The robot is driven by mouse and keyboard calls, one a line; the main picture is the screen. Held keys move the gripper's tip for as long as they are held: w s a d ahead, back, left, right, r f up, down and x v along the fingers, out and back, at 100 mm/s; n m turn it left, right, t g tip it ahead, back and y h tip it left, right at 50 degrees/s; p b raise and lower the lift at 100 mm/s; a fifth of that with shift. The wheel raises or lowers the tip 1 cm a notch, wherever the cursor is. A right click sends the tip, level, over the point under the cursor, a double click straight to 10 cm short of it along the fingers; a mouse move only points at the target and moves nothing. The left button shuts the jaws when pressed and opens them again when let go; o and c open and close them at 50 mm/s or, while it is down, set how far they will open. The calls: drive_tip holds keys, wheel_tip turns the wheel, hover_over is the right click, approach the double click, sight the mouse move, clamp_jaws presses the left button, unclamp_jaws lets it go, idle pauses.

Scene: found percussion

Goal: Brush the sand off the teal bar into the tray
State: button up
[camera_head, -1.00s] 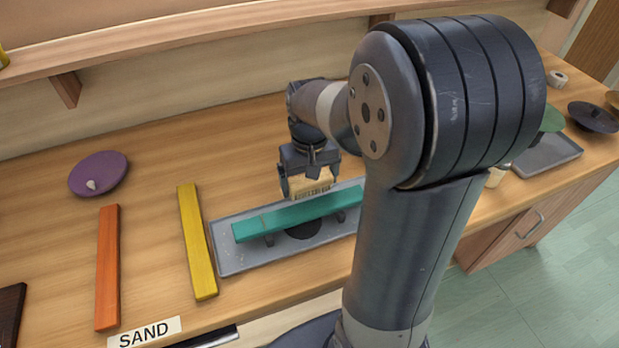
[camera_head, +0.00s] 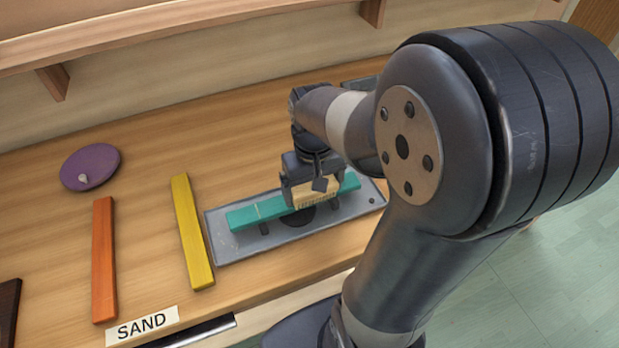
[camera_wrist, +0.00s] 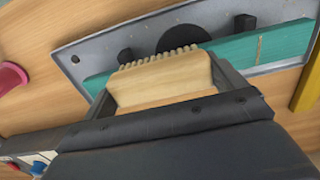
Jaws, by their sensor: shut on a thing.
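The teal bar (camera_head: 245,216) lies across dark supports in a shallow grey metal tray (camera_head: 222,248). My gripper (camera_head: 314,190) is shut on a pale wooden brush (camera_head: 318,196) and holds it over the bar's right half. In the wrist view the brush (camera_wrist: 160,82) sits between both fingers, its short bristles pointing at the teal bar (camera_wrist: 235,50). Whether the bristles touch the bar is hard to tell. A thin pale streak (camera_wrist: 259,46) crosses the bar to one side of the brush. Sand grains are too small to make out clearly.
A yellow bar (camera_head: 193,235) and an orange bar (camera_head: 104,262) lie left of the tray. A purple dish (camera_head: 92,165) stands behind them. A SAND label (camera_head: 141,326) is at the front edge. A wooden shelf (camera_head: 200,32) runs along the back.

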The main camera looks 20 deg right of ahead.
drive_tip(key=shift+s, duration=0.45)
wheel_tip(320, 180, up, 5)
drive_tip(key=p, duration=0.4)
drive_tip(key=shift+r+p, duration=0.1)
drive_tip(key=shift+p, duration=0.3)
drive_tip(key=shift+w, duration=0.15)
